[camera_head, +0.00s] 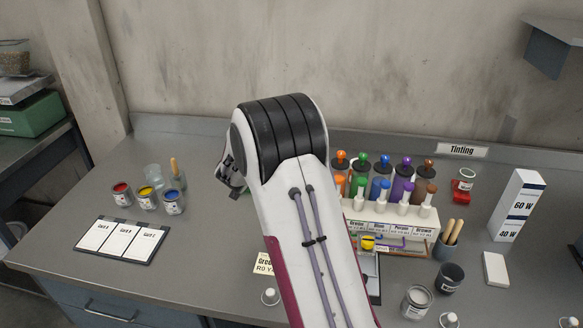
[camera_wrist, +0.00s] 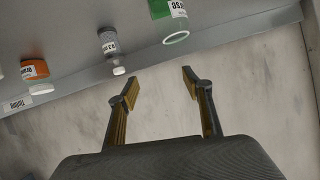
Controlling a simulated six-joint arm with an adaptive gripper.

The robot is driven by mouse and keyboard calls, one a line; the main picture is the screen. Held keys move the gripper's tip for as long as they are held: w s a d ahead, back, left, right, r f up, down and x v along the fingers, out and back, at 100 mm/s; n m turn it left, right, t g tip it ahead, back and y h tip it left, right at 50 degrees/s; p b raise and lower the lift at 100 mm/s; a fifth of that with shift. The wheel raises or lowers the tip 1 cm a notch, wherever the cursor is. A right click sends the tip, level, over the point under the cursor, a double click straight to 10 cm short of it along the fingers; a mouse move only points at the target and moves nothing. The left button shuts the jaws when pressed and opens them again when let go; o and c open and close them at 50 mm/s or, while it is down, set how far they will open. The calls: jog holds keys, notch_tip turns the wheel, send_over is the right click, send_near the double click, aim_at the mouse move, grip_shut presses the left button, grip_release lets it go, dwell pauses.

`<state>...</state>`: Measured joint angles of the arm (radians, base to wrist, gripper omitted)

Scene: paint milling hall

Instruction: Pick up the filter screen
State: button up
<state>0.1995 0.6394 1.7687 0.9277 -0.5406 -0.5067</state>
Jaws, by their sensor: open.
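I cannot make out a filter screen for certain in either view; my arm hides part of the bench in the head view. My gripper (camera_wrist: 160,77) is open in the wrist view, with its two fingers apart and nothing between them. Beyond the fingertips are the bench's back edge and the bare wall. In the head view, only a small part of my wrist shows left of the arm, with the fingers hidden.
The grey bench (camera_head: 215,270) carries paint cans (camera_head: 147,198), sample cards (camera_head: 121,241), a tinting rack (camera_head: 398,231), a brush cup (camera_head: 447,245) and a white box (camera_head: 517,206). A green container (camera_wrist: 168,12) and grey bottle (camera_wrist: 109,44) are near the fingers.

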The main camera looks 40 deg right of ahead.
jog(key=d+f+g+h, duration=0.1)
jog(key=d+f, duration=0.1)
jog(key=s+d+f+m+h, duration=0.1)
jog(key=d+f, duration=0.2)
jog(key=s+d+f+m+g+h, duration=0.1)
jog(key=d+f, duration=0.2)
jog(key=shift+f+g, duration=0.15)
jog(key=shift+g, duration=0.15)
jog(key=shift+x, duration=1.25)
jog(key=shift+d+f, duration=0.1)
jog(key=shift+r+x, duration=0.2)
jog(key=shift+x, duration=2.25)
jog(key=shift+d, duration=0.15)
jog(key=c, duration=1.4)
